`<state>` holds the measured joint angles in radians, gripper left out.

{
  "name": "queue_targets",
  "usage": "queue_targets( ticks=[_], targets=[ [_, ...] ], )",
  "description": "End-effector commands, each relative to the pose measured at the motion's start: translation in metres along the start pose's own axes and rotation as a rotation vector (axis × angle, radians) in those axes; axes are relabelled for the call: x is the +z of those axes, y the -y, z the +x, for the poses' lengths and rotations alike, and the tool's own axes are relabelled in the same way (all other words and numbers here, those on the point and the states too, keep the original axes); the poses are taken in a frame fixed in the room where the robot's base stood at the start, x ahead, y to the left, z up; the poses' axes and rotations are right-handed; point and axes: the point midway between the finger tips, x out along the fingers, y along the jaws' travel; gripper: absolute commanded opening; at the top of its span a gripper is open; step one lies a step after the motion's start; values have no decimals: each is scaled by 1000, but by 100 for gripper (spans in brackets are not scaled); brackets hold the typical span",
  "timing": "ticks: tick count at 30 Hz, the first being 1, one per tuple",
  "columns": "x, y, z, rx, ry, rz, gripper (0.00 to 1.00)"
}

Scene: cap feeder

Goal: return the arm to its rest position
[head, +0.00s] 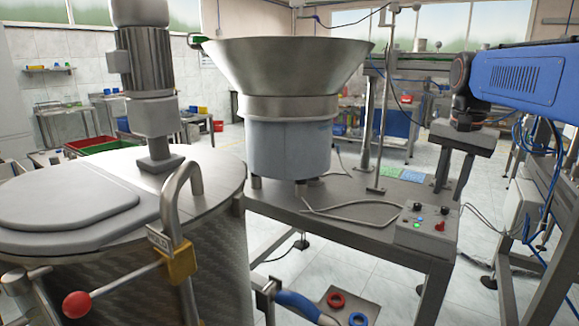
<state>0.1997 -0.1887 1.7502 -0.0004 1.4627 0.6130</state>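My gripper is not in view, so what it holds cannot be seen. A blue machine arm (520,80) with a vented housing reaches in from the right edge. Its dark end joint hangs over a grey block at the right of the feeder table. I cannot tell whether this arm is part of me. The cap feeder, a wide steel bowl (285,68) on a blue-grey drum (290,147), stands on the metal table (350,207).
A steel tank (135,245) with a motor (147,60), a red-knobbed lever (77,304) and a brass padlock (178,262) fills the left front. A control box (427,228) sits on the table's right corner. Blue cables hang at right. Tiled floor shows beneath the table.

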Motion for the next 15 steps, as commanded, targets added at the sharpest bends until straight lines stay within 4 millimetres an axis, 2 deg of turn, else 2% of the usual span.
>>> queue_targets(
  ticks=[1, 3, 8, 15],
  targets=[
    [18, -6, 5, -11, -13, -44, 27],
    [38, -12, 14, -24, -31, -107, 27],
    [84, -30, 38, -54, -74, -249, 27],
    [148, -60, 83, -94, -145, -462, 27]
  ],
)
